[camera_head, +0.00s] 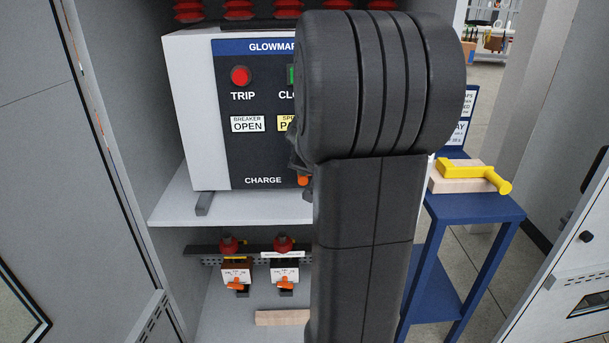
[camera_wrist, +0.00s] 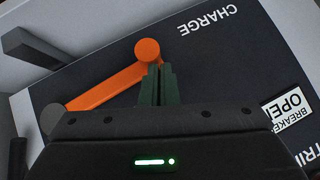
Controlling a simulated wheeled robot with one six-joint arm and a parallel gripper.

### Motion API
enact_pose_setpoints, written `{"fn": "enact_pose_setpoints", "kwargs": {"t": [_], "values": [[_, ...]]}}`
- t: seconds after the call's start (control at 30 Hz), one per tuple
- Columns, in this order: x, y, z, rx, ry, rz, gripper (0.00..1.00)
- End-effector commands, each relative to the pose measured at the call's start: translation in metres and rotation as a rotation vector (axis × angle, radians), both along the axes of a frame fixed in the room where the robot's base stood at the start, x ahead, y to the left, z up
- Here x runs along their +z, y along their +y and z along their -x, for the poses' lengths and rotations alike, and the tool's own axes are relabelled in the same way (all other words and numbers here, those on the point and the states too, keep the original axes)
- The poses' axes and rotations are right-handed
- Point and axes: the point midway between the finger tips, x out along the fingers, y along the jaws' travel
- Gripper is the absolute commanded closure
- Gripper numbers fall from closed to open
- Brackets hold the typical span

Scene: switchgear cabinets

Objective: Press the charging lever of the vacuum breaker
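The vacuum breaker (camera_head: 198,100) has a dark front panel with a red TRIP button (camera_head: 240,76), a BREAKER OPEN flag (camera_head: 248,124) and the word CHARGE low down. In the head view my arm covers its right part and most of the charging lever, leaving an orange bit (camera_head: 303,181). In the wrist view the orange charging lever (camera_wrist: 100,88) runs slantwise from a grey pivot to a round knob. My gripper (camera_wrist: 157,75) has its dark green fingers together, right beside the knob end. I cannot tell whether they touch it.
The breaker stands on a white shelf (camera_head: 168,209) inside the cabinet. Below are two small units with orange handles (camera_head: 237,283) and a wooden block (camera_head: 283,317). At right a blue stand (camera_head: 470,208) carries a yellow crank handle (camera_head: 470,172). An open cabinet door (camera_head: 575,240) stands further right.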

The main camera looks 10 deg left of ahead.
Motion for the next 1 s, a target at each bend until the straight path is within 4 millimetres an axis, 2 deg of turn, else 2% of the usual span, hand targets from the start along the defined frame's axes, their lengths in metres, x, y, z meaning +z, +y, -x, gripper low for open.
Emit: {"fn": "enact_pose_setpoints", "kwargs": {"t": [0.1,0.4,0.6,1.0], "values": [[0.018,-0.003,0.020,0.003,0.000,0.000,1.00],[0.053,-0.009,0.052,0.000,-0.005,0.001,1.00],[0.061,-0.011,0.061,-0.001,-0.004,0.001,1.00],[0.062,-0.011,0.061,-0.002,-0.006,0.001,1.00]]}}
